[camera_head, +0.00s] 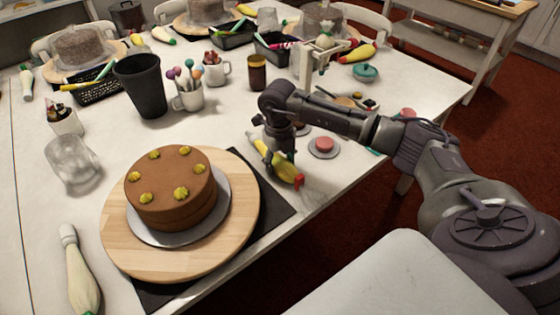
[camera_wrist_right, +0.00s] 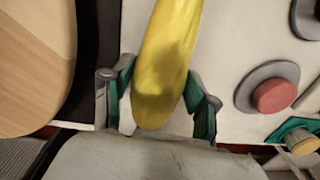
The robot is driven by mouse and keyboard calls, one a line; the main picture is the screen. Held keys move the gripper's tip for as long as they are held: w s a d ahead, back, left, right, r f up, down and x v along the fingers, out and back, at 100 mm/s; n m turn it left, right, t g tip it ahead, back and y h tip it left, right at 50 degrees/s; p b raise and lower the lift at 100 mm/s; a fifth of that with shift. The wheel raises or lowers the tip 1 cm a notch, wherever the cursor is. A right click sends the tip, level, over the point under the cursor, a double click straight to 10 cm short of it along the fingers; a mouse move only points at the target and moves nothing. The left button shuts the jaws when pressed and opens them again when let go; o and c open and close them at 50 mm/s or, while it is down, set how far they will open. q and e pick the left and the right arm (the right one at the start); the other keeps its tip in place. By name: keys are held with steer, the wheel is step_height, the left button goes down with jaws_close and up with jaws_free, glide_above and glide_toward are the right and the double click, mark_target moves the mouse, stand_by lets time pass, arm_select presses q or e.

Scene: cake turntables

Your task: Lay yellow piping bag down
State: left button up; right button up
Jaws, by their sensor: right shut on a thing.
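The yellow piping bag (camera_head: 286,171) has a red end and lies slanted beside the turntable, near the front table edge. My right gripper (camera_head: 277,150) reaches down over it and is shut on it. In the right wrist view the yellow bag (camera_wrist_right: 165,75) passes between the two teal-padded fingers of the gripper (camera_wrist_right: 165,100). The bag is at or just above the tabletop; I cannot tell if it touches. My left gripper is not in view.
A chocolate cake (camera_head: 170,187) with yellow dollops stands on a wooden turntable (camera_head: 118,235) over a dark mat. A pink disc on a grey base (camera_head: 323,147) is just right of the bag.

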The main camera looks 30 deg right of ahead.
steer(key=shift+f, duration=0.4)
steer(key=o, duration=0.8)
